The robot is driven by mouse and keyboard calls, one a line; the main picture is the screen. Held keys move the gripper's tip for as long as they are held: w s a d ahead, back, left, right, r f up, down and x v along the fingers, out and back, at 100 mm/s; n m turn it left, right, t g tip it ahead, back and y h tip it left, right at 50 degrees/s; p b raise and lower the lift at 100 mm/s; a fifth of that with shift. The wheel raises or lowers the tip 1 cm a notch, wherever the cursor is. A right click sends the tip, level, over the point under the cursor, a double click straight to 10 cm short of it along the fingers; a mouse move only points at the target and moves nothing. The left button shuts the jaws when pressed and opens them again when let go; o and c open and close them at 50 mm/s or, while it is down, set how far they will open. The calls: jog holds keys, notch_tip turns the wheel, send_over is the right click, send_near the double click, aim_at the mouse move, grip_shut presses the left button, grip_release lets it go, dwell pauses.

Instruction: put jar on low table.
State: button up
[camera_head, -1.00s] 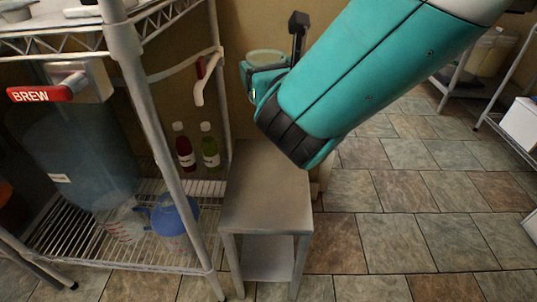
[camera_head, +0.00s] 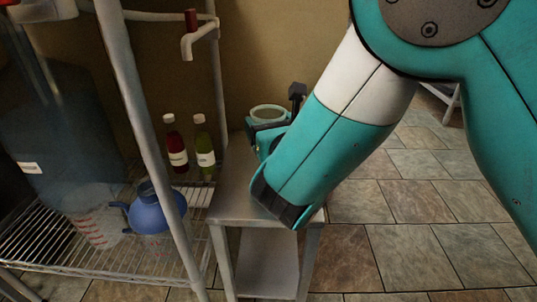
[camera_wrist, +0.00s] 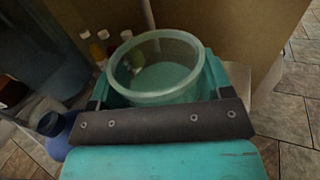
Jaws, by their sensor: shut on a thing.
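The jar (camera_head: 268,111) is a pale, greenish see-through vessel with a wide round open rim. It also fills the middle of the wrist view (camera_wrist: 155,52), upright or nearly so. My gripper (camera_head: 266,127) is shut on the jar, with a finger on each side in the wrist view (camera_wrist: 157,86). The low table (camera_head: 233,190) is a small grey metal stand with a lower shelf. The jar is over or at its far end. My arm hides the jar's base, so I cannot tell whether it touches the top.
A wire rack (camera_head: 150,130) stands close on the left. A wall is behind the table. Tiled floor (camera_head: 400,240) is open on the right.

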notch_tip(320, 180, down, 4)
jog(key=b, duration=0.3)
jog(key=shift+f, duration=0.2)
jog(key=shift+r, duration=0.15)
jog(key=o, duration=0.8)
jog(key=shift+f, duration=0.25)
jog(key=o, duration=0.4)
